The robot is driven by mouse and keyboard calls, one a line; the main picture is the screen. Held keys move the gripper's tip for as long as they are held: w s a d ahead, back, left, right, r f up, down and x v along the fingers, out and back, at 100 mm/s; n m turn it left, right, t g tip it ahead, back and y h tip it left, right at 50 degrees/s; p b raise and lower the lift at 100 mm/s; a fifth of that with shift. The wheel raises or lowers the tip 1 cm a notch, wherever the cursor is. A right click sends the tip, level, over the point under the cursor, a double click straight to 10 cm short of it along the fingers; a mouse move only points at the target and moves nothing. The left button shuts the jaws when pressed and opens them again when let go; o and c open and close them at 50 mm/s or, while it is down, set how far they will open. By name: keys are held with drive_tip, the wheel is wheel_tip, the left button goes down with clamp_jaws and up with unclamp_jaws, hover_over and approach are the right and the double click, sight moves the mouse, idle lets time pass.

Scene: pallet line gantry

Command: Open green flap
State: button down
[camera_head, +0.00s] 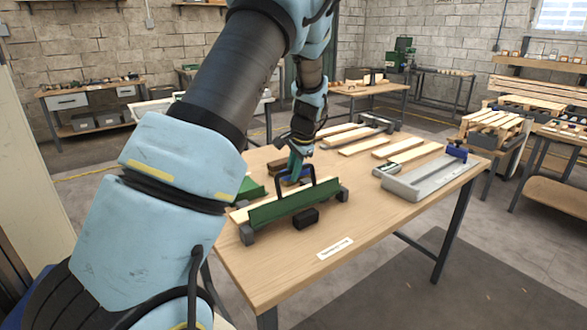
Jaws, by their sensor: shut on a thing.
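The green flap (295,204) is a long green panel on the wooden workbench, set between grey end blocks. It looks raised on edge, but its exact angle is hard to tell. A black arched handle (281,184) stands up from it. My gripper (295,168) points down at the top of the handle and is shut on it. The fingertips are small and partly hidden. A small black block (306,218) sits in front of the flap. A second green piece (250,188) shows behind it, partly hidden by my arm.
Wooden slats (365,144) lie at the back of the workbench (375,215). A white label (335,248) lies near the front edge. The front right tabletop is clear.

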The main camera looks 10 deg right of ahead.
sight(297, 195)
drive_tip(key=shift+w+a+f+g, duration=0.1)
drive_tip(key=shift+w+a+g, duration=0.05)
drive_tip(key=shift+w+g, duration=0.15)
idle(0.4)
drive_tip(key=c, duration=0.8)
unclamp_jaws()
drive_tip(key=b+v, duration=0.3)
drive_tip(key=v, duration=0.7)
drive_tip(key=shift+s+r, duration=0.2)
drive_tip(key=shift+r, duration=0.2)
drive_tip(key=shift+a, duration=0.1)
